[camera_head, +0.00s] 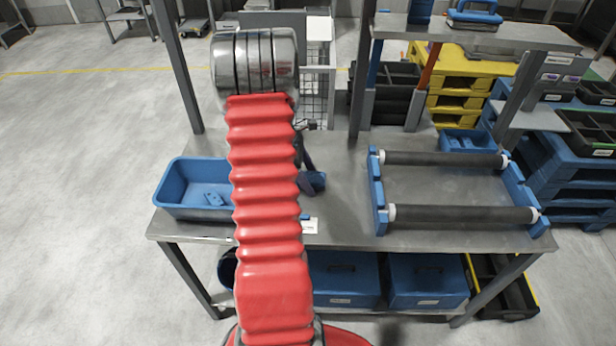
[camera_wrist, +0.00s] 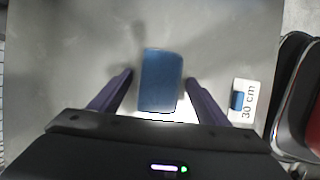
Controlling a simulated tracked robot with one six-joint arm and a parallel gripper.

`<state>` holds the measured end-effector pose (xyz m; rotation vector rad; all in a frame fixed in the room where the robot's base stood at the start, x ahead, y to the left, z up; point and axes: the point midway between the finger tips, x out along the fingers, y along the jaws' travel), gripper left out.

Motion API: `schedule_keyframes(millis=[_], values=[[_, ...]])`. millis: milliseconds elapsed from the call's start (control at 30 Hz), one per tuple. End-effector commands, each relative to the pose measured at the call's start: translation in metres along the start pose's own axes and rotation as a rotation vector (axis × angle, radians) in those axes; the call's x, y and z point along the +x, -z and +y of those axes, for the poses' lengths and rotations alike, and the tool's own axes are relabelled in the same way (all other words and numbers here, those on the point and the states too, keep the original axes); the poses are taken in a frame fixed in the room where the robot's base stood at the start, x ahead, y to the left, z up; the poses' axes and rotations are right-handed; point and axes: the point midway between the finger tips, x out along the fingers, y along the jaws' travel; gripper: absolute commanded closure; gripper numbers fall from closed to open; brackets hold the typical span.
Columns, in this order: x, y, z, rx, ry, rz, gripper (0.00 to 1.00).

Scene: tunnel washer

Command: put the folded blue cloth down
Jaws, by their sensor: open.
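The folded blue cloth (camera_wrist: 160,82) lies on the grey table top in the wrist view, between and just ahead of my fingers. My gripper (camera_wrist: 159,75) is open, with a gap on each side of the cloth, and its two dark purple fingers do not appear to touch it.
A blue bin (camera_head: 185,203) stands on the table (camera_head: 345,205) left of my arm. A blue frame with two dark rollers (camera_head: 465,215) stands to the right. A white card marked 30 cm (camera_wrist: 244,100) lies right of the cloth. A shelf (camera_head: 480,32) overhangs the back right.

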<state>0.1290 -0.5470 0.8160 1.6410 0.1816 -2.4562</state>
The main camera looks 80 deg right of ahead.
Motion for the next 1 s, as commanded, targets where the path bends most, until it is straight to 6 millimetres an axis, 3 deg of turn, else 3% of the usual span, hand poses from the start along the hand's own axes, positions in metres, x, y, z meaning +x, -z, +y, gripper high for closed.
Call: schedule_keyframes(millis=[267,800,1000], values=[[-0.015,-0.001,0.001,0.0,-0.002,-0.001,0.3],[-0.103,-0.001,0.001,0.0,-0.003,0.0,0.3],[-0.12,-0.001,0.0,0.0,-0.001,0.0,0.3]])
